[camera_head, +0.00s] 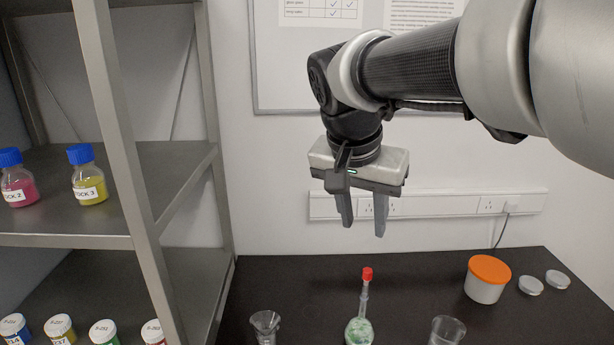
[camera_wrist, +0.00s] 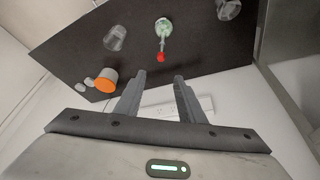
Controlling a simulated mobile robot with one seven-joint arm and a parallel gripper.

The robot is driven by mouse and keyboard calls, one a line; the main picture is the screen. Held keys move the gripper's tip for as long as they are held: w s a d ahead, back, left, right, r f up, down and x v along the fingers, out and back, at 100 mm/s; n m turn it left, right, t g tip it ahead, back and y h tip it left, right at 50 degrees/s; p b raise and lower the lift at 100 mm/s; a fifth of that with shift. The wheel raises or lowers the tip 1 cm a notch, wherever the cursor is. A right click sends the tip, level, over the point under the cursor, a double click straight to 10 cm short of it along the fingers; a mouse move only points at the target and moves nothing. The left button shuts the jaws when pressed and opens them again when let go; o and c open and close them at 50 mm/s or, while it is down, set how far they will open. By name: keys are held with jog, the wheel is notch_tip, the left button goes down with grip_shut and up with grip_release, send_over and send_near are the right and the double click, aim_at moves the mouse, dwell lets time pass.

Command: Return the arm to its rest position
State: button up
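My gripper (camera_head: 363,222) hangs from the arm above the far part of the dark bench (camera_head: 310,275), pointing down. Its two fingers are apart with nothing between them. In the wrist view the gripper (camera_wrist: 160,82) is also open and empty. The arm reaches in from the upper right and is bent at the wrist. A flask with a red cap (camera_head: 361,320) stands on the bench below the gripper, apart from it; it also shows in the wrist view (camera_wrist: 162,32).
A metal shelf (camera_head: 135,190) at left holds bottles with blue caps (camera_head: 87,178) and several labelled jars (camera_head: 60,328). On the bench are two clear beakers (camera_head: 265,325) (camera_head: 446,331), an orange-lidded tub (camera_head: 486,282) and two small lids (camera_head: 530,285). A wall socket strip (camera_head: 430,206) is behind the gripper.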

jog(key=s+d+f+n+t+y+p, duration=0.1)
jog(key=s+d+n+p, duration=0.1)
jog(key=s, duration=0.5)
jog(key=s+d+f+n+y+p, duration=0.1)
jog(key=s+n, duration=0.3)
jog(key=s, duration=0.4)
jog(key=shift+d+t+p, duration=0.4)
jog(key=shift+p, duration=0.35)
